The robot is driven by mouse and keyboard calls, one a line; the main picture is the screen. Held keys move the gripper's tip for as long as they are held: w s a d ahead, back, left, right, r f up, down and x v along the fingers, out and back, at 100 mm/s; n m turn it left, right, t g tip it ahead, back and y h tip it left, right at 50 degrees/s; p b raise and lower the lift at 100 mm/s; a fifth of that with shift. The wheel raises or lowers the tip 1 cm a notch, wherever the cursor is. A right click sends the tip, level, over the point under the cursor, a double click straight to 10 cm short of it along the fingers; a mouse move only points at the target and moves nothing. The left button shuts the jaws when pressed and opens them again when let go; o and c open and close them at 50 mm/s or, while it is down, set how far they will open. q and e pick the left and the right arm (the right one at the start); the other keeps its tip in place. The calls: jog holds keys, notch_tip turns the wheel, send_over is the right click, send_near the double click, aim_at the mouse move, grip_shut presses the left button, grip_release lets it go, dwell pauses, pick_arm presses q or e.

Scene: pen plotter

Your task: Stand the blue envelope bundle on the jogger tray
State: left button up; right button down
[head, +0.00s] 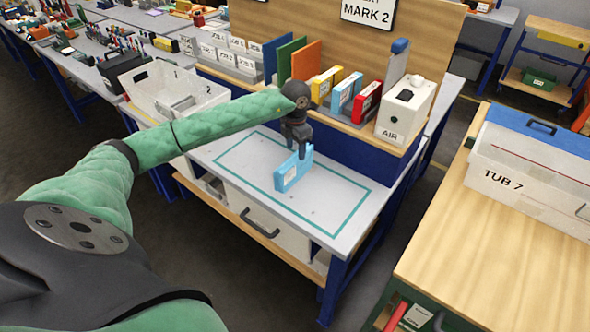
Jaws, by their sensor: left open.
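A light blue bundle with a pale label (288,177), which looks like the blue envelope bundle, stands upright on the grey tabletop inside a green outlined rectangle. My left gripper (299,150) is pointing down at its top edge, with its jaws open. The gripper hides part of the bundle's top, and I cannot tell whether the fingers touch it. I cannot pick out the jogger tray with certainty; the grey surface with the green outline (335,205) lies under the bundle. My right gripper is not in view.
Behind, a raised shelf holds blue, green and orange boards (306,62), yellow and red labelled boxes (367,102) and a white AIR unit (404,112). A white bin (205,95) stands left. The outlined area right of the bundle is clear.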

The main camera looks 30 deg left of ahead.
aim_at(295, 158)
pick_arm(q)
jog(key=n, duration=0.2)
jog(key=shift+n, duration=0.6)
jog(key=shift+f+n+p, duration=0.3)
jog(key=shift+f, duration=0.2)
jog(key=shift+s+f, duration=0.1)
jog(key=shift+f, duration=0.25)
jog(key=shift+f+p, duration=0.35)
jog(key=shift+f, duration=0.2)
jog(key=f+p, duration=0.2)
jog(key=f, duration=0.1)
jog(key=shift+a+f+p, duration=0.2)
jog(key=shift+f+p, duration=0.05)
jog(key=shift+p, duration=0.15)
jog(key=shift+f, duration=0.8)
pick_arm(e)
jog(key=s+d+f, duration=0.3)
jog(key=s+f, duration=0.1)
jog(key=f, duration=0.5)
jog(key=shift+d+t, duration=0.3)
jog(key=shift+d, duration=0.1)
